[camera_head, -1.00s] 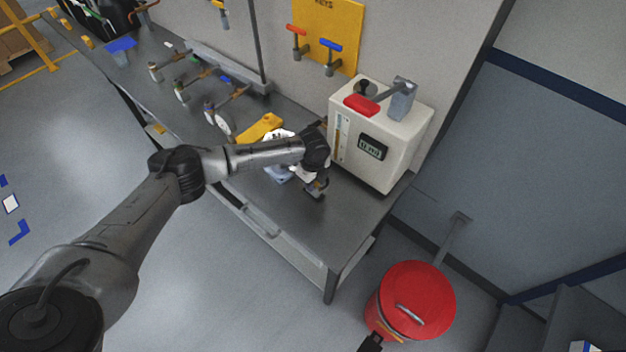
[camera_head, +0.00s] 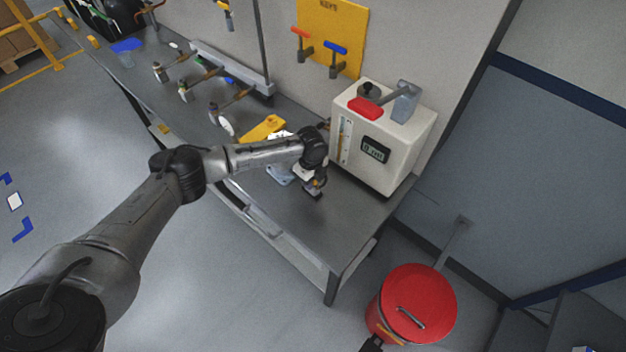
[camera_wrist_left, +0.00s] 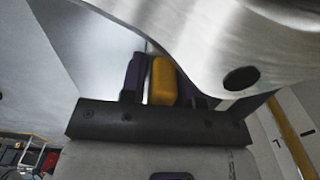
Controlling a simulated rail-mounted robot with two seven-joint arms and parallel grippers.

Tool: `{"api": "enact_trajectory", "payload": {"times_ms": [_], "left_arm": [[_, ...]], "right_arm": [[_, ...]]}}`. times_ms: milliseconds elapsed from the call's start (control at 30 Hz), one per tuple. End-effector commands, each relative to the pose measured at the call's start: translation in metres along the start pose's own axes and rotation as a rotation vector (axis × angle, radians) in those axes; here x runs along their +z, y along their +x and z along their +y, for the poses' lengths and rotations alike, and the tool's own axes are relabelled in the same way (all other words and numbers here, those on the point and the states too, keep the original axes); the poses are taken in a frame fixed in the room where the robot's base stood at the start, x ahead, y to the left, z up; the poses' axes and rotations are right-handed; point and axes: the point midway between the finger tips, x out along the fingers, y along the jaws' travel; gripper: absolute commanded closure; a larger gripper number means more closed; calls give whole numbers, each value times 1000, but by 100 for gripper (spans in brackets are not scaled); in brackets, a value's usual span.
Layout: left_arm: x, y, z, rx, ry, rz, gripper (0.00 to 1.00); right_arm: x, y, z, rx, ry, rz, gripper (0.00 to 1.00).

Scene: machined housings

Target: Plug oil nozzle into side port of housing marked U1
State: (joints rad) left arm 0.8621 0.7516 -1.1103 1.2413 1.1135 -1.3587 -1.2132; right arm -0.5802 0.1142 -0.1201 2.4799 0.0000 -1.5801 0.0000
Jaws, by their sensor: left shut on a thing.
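My left gripper (camera_head: 315,188) is low over the front part of the bench, left of the white dispenser box. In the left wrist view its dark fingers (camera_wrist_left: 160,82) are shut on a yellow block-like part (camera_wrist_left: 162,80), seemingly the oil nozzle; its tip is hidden. A large curved brushed-metal surface (camera_wrist_left: 205,40) with a dark round hole (camera_wrist_left: 240,78) fills the upper right there, close to the fingers. I cannot tell whether it is the housing marked U1; no mark is readable. A pale blue-white object (camera_head: 280,174) is partly hidden behind my forearm.
The white dispenser box (camera_head: 400,150) with a small display stands at the bench's right end. A yellow object (camera_head: 262,127) and several handled tools (camera_head: 200,85) lie farther along. The bench (camera_head: 300,225) is bare in front of my gripper. A red bin (camera_head: 420,295) stands on the floor.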

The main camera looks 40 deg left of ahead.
Motion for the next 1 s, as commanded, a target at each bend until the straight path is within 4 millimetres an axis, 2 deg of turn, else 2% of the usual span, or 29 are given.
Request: {"api": "enact_trajectory", "payload": {"times_ms": [433, 467, 500, 733, 1000], "left_arm": [[11, 0, 0, -1, 0, 0, 100], [10, 0, 0, -1, 0, 1, 68], [10, 0, 0, -1, 0, 0, 64], [10, 0, 0, 0, 1, 0, 42], [10, -1, 0, 0, 1, 0, 41]], "right_arm": [[0, -1, 1, 3, -4, 0, 57], [0, -1, 2, 4, -5, -1, 57], [0, -1, 2, 5, -6, -1, 57], [0, -1, 3, 8, -10, -1, 57], [0, -1, 3, 7, -8, -1, 57]]}}
